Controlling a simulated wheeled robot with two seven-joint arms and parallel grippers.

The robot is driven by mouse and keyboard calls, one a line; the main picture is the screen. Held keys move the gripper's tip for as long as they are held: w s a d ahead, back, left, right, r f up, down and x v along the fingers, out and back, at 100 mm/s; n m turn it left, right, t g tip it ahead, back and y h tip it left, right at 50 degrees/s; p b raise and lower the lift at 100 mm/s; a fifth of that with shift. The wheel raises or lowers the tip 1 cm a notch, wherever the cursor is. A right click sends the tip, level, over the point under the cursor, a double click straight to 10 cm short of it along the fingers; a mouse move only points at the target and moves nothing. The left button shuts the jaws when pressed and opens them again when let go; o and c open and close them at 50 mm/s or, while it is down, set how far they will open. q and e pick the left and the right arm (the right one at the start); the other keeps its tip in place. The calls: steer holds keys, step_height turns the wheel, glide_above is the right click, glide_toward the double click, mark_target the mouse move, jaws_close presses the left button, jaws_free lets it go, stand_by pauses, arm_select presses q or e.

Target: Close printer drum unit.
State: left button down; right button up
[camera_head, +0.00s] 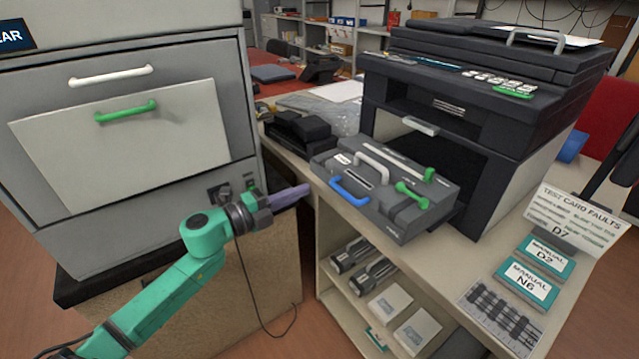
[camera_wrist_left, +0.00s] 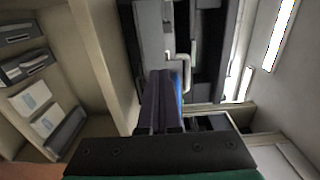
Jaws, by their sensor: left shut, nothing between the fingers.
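The drum unit (camera_head: 400,210) is a dark grey box on the counter, sticking out from the front of the dark printer (camera_head: 470,120). It has a blue handle (camera_head: 348,190) at its front left, a white handle (camera_head: 371,166) and green handles (camera_head: 412,196) on top. My left gripper (camera_head: 306,188) is shut and empty, just left of the drum unit near the counter's left edge, apart from the blue handle in the head view. In the left wrist view its fingers (camera_wrist_left: 160,100) overlap the blue handle (camera_wrist_left: 177,92); contact cannot be told. My right gripper is out of view.
A large grey cabinet (camera_head: 215,50) with white and green handles stands at left. Shelves below the counter hold cartridges (camera_head: 350,255) and white boxes (camera_head: 418,330). Manuals (camera_head: 527,282) and a test card (camera_head: 570,225) are at right. A black device (camera_head: 300,133) sits behind the drum unit.

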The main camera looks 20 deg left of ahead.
mark_target(330, 178)
arm_select(q)
steer(key=x, duration=0.5)
steer(key=shift+r+p, duration=0.1)
steer(key=shift+p, duration=0.25)
steer(key=shift+w+d, duration=0.2)
steer(key=shift+w, duration=0.2)
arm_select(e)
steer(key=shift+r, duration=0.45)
arm_select(q)
steer(key=shift+w+d, duration=0.1)
